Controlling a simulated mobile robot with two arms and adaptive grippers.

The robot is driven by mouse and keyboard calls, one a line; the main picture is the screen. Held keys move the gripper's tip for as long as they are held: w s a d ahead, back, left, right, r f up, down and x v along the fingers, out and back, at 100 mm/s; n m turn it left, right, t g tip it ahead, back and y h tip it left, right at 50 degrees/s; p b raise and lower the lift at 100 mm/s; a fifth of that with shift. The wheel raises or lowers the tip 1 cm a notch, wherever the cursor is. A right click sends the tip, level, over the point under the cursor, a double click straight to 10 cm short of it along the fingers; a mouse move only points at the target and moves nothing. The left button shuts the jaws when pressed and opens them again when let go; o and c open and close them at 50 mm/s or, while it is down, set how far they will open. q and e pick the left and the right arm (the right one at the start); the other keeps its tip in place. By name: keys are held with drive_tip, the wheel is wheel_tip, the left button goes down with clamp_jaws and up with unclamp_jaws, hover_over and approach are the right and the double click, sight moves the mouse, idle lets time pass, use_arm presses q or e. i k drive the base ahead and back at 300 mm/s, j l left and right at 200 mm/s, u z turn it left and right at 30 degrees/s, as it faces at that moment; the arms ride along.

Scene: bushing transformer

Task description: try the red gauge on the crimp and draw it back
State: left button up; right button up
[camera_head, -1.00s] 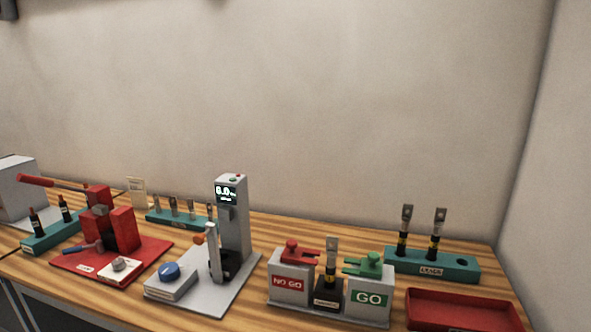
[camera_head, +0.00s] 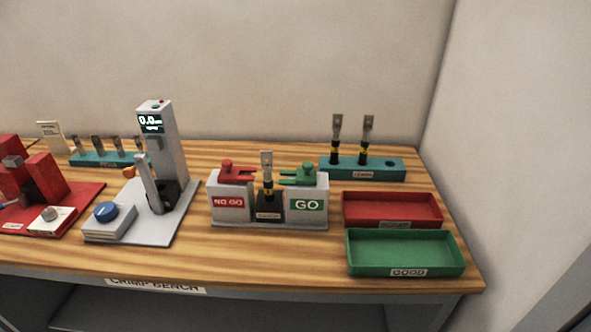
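The red gauge (camera_head: 236,174) sits on top of the grey NO GO block (camera_head: 230,203), its jaw pointing right toward the middle. The crimp, a metal lug on a black and yellow stem (camera_head: 267,178), stands upright in a black holder (camera_head: 268,207) between the two blocks. The red gauge's tip is close to the lug; I cannot tell whether they touch. The green gauge (camera_head: 301,174) sits on the GO block (camera_head: 307,205) at the right, its jaw pointing left. Neither of my grippers shows in the head view.
A teal rack (camera_head: 385,170) with two lugged leads stands behind. A red tray (camera_head: 392,209) and a green GOOD tray (camera_head: 404,252) lie empty at the right. A grey tester (camera_head: 165,145) and a red crimping tool (camera_head: 40,182) stand left. The front bench strip is clear.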

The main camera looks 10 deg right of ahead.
sight(229, 174)
drive_tip(key=j+z, duration=0.3)
drive_tip(key=z, duration=0.2)
drive_tip(key=k+j+z, duration=0.1)
drive_tip(key=j+z, duration=0.15)
drive_tip(key=z, duration=0.25)
